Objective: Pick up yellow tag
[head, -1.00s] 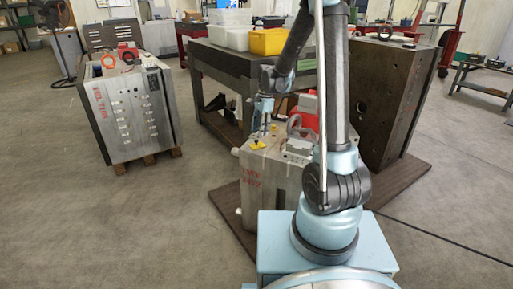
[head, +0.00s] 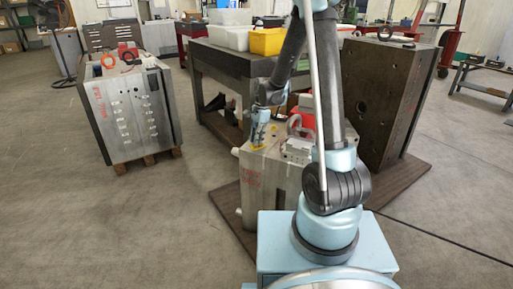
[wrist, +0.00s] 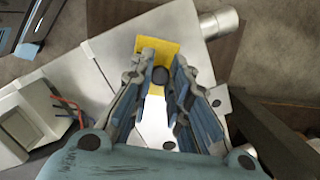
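The yellow tag (wrist: 172,47) lies on the top face of the grey metal mould block (wrist: 112,48), near one edge, with a dark round spot or knob on it. In the head view the block (head: 262,185) stands just beyond my base, and the tag is mostly hidden by my gripper (head: 258,147). In the wrist view my gripper (wrist: 161,70) is open. Its two fingers are apart, one on each side of the dark knob, with their tips over the tag. I cannot tell whether they touch it.
On the same block are a red part (head: 304,108) and grey fittings (head: 298,147). A dark upright mould plate (head: 385,95) stands to the right, and a workbench (head: 225,68) with bins is behind. Another mould block (head: 128,112) is at left. The left foreground floor is clear.

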